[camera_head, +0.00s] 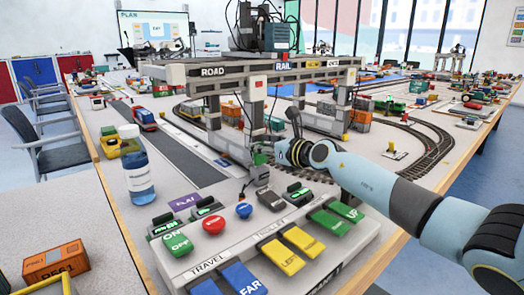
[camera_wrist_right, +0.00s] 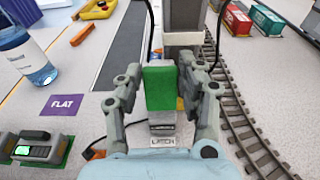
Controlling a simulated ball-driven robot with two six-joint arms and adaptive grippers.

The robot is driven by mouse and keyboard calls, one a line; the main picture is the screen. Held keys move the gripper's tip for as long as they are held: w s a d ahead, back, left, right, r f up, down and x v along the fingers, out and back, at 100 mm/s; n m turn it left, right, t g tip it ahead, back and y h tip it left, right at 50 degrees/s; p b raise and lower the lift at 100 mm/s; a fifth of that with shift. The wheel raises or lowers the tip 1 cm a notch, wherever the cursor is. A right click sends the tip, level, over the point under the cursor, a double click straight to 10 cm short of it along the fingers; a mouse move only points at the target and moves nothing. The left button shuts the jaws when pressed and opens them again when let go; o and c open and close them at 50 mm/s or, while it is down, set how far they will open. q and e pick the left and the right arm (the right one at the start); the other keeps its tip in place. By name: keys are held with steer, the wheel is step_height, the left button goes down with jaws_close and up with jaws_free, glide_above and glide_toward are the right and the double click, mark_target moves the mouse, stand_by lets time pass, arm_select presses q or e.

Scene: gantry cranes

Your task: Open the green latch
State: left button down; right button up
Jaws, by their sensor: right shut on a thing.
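The green latch (camera_wrist_right: 160,88) is an upright green block on a grey mount marked LATCH (camera_wrist_right: 163,141), at the foot of a gantry leg. My right gripper (camera_wrist_right: 160,85) has one finger on each side of the block and is shut on it. In the head view my right gripper (camera_head: 266,152) reaches in from the right to the base of the near gantry leg, where it largely hides the latch. My left gripper is not in view.
The gantry crane (camera_head: 262,72) stands over the table. In front is a control panel with red (camera_head: 213,224) and blue (camera_head: 244,210) buttons and coloured rocker switches. A blue-liquid bottle (camera_head: 137,165) stands left. Curved rail track (camera_wrist_right: 245,120) runs right of the latch.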

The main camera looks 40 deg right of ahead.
steer(key=o, duration=1.2)
steer(key=shift+c, duration=0.2)
steer(key=s+r, duration=0.1)
steer(key=s, duration=0.6)
steer(key=shift+s+d, duration=0.25)
steer(key=shift+d, duration=0.05)
steer(key=shift+r, duration=0.1)
